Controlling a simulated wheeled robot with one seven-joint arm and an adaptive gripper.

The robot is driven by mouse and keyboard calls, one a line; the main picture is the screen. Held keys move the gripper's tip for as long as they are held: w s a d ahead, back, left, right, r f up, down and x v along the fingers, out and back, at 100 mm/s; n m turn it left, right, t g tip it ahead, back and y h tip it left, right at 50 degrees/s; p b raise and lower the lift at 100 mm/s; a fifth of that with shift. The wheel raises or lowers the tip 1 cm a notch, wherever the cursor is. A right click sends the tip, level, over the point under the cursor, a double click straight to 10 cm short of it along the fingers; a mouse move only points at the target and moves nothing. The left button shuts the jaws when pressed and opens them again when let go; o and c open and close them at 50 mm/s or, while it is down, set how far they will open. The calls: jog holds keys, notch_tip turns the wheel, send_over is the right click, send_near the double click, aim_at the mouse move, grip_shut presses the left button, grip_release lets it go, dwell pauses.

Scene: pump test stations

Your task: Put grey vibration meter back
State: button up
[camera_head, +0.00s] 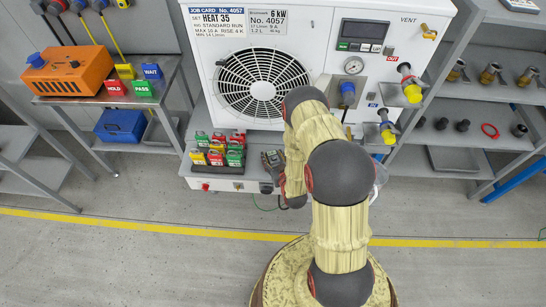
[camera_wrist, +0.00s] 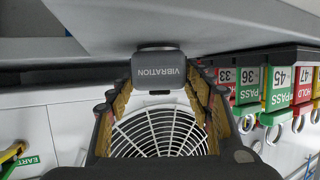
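The vibration meter (camera_wrist: 158,72) is a small dark box with "VIBRATION" reading upside down in the wrist view. It sits between the two fingertips of my gripper (camera_wrist: 158,88), which press close on its sides; I take them as shut on it. A round grey foot (camera_wrist: 157,46) sticks out of the meter towards a grey surface (camera_wrist: 210,20); I cannot tell whether they touch. In the head view my gripper (camera_head: 273,160) is low in front of the white unit, right of the tag rack, and partly hidden by my arm.
The white unit (camera_head: 300,70) has a round fan grille (camera_head: 262,85), gauge and valves. Red, yellow and green tags (camera_head: 218,148) stand close left of my gripper. A left bench holds an orange box (camera_head: 68,72); right shelves (camera_head: 480,105) hold fittings. The floor in front is clear.

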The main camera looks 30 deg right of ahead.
jog(key=shift+o, duration=0.4)
jog(key=shift+r, duration=0.15)
jog(key=p+v, duration=0.3)
jog(key=v, duration=0.9)
notch_tip(320, 180, up, 10)
jog(key=n+g, duration=0.1)
send_over(271, 159)
jog(key=w+a+r+g+y, duration=0.1)
jog(key=a+r+g, duration=0.25)
jog(key=r, duration=1.35)
jog(key=s+a+r+n+g+y, duration=0.1)
jog(key=s+a+r, duration=0.3)
jog(key=s+r, duration=0.25)
jog(key=s+a+r+g, duration=0.1)
jog(key=s+a+r, duration=0.2)
jog(key=s+r, duration=0.4)
jog(key=s+a+r, duration=0.2)
jog(key=s+r, duration=0.1)
jog(key=s, duration=0.4)
jog(key=s+a+r+g+y, duration=0.1)
jog(key=s+a+r, duration=0.1)
jog(key=s, duration=0.5)
jog(key=shift+s+a+r, duration=0.3)
jog(key=shift+s+r, duration=0.05)
jog(key=shift+r, duration=0.2)
